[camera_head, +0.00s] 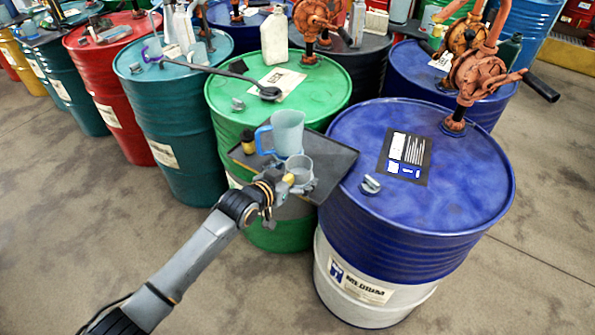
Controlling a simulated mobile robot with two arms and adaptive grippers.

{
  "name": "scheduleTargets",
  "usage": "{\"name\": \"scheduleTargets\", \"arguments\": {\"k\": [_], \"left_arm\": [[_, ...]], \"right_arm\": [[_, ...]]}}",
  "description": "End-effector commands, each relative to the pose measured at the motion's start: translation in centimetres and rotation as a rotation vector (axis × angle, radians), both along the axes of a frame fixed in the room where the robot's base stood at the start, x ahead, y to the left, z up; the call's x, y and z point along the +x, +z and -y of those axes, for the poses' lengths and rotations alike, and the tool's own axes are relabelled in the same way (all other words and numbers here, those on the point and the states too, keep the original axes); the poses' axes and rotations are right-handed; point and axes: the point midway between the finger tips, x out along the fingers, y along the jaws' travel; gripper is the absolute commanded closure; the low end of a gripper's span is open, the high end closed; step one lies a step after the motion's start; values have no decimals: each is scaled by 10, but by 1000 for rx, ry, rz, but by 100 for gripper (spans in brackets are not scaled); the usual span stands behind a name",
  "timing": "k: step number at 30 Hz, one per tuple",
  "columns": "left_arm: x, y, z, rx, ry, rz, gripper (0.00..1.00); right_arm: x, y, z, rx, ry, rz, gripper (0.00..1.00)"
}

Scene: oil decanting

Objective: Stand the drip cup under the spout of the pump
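A small grey cup (300,167), likely the drip cup, is upright at the dark tray (337,165) between the green and blue drums. My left gripper (298,187) is right at the cup, on its near side. Its fingers are small and partly hidden, so I cannot tell whether they grip the cup. An orange-red hand pump (478,72) stands on the near blue drum (350,135); its spout is hard to make out. Another such pump (312,18) rises at the back of the green drum (225,97). My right gripper is not in view.
A translucent jug (288,132) with a blue handle stands just behind the cup. A small dark bottle (248,142) is at the tray's left. A label sheet (404,157) and a bung cap (371,184) lie on the blue drum. Other drums crowd the back; the floor in front is clear.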

Motion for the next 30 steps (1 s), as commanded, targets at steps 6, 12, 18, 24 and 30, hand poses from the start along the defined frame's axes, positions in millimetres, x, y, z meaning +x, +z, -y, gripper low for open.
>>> {"name": "scheduleTargets", "arguments": {"k": [6, 12, 18, 24, 30], "left_arm": [[0, 0, 0, 1, 0, -1, 60], [0, 0, 0, -1, 0, -1, 80], [0, 4, 0, -1, 0, 1, 80], [0, 27, 0, -3, -2, 7, 80], [-29, 66, -7, -3, -2, 5, 80]], "right_arm": [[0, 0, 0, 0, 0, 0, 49], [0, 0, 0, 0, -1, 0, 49], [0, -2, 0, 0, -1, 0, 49], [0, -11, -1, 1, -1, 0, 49], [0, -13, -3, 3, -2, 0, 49]]}}
